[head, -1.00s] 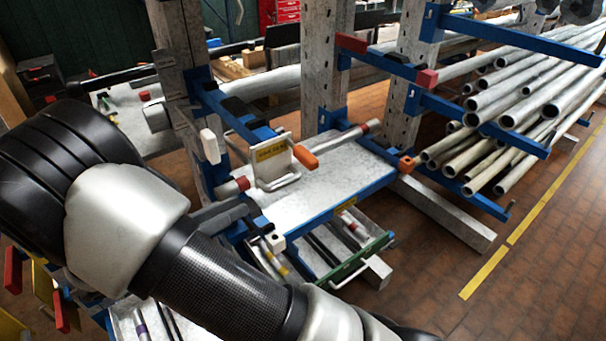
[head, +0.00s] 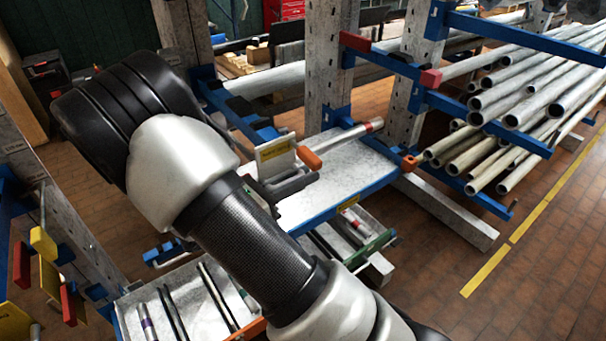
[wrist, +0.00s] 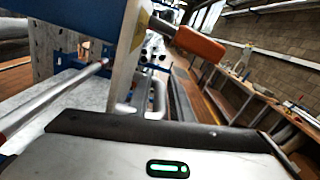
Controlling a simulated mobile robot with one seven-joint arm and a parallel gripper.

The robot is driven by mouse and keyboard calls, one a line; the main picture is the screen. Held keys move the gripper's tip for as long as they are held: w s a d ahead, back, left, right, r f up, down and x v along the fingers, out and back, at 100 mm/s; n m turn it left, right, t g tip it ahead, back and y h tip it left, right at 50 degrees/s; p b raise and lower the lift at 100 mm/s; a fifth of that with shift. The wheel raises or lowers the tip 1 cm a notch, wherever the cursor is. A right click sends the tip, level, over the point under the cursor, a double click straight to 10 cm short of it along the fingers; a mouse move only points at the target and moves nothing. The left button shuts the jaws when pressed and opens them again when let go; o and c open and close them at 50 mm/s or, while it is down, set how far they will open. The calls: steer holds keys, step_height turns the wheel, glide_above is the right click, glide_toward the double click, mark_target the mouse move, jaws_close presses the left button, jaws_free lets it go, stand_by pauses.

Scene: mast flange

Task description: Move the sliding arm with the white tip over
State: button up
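The sliding arm's white tip does not show in the head view now; my arm covers the place where it was. A pale plate with a yellow label (head: 274,150) stands on the rack, with an orange grip (head: 309,158) beside it. My gripper (head: 290,188) shows as a grey part low in front of that plate, partly behind my arm. In the wrist view, the gripper's dark edge and grey housing fill the bottom.
A grey shelf with a blue edge (head: 362,198) lies right of my gripper. Blue rack arms (head: 490,112) carry several long pipes (head: 545,90) at right. A drawer with a green front (head: 372,248) sits below. Open tiled floor (head: 545,270) lies at the right front.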

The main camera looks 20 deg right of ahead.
steer(key=shift+w+d, duration=0.1)
steer(key=shift+d, duration=0.15)
jaws_close()
step_height(320, 180, down, 11)
steer(key=b, duration=0.5)
steer(key=shift+r, duration=0.2)
jaws_free()
steer(key=shift+f, duration=0.1)
steer(key=shift+a, duration=0.1)
